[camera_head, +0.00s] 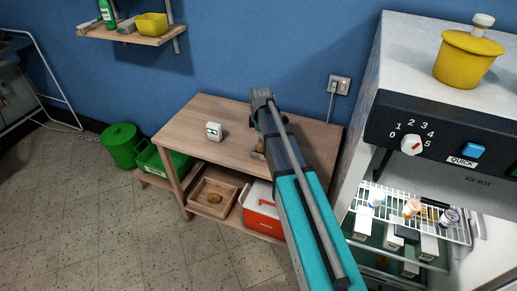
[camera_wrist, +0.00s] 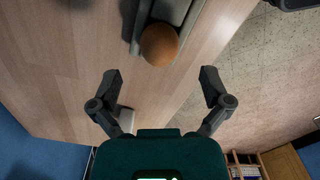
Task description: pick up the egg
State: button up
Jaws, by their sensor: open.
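The brown egg (camera_wrist: 159,45) shows in the wrist view, above the tabletop, at the end of a dark grey elongated object (camera_wrist: 185,12). I cannot tell whether the egg rests in or against that object. My gripper (camera_wrist: 160,74) is open, with its two fingers spread wide. The egg appears just past the fingertips, roughly centred between them, and nothing is held. In the head view my arm reaches over the wooden table (camera_head: 190,117) and hides much of its right part. The egg cannot be clearly made out there.
A small white cube-like object (camera_head: 213,131) stands on the table. Below are a wooden tray (camera_head: 197,202) and an orange-red box (camera_head: 262,222). An open fridge (camera_head: 385,95) stands close at the right. The table's left part is mostly clear.

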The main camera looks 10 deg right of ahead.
jog(key=shift+d+f+b, duration=0.15)
jog(key=shift+f+b, duration=2)
jog(key=shift+f, duration=0.25)
jog(key=shift+c, duration=0.3)
jog(key=c, duration=1.2)
jog(key=shift+w+r, duration=0.1)
jog(key=shift+r, duration=0.05)
notch_tip(320, 180, up, 2)
jog(key=p, duration=0.2)
jog(key=shift+r+p, duration=0.25)
jog(key=shift+p, duration=0.15)
jog(key=s+d+r+p, duration=0.5)
jog(key=s+r+p, duration=0.5)
jog(key=s, duration=0.3)
jog(key=shift+r, duration=0.15)
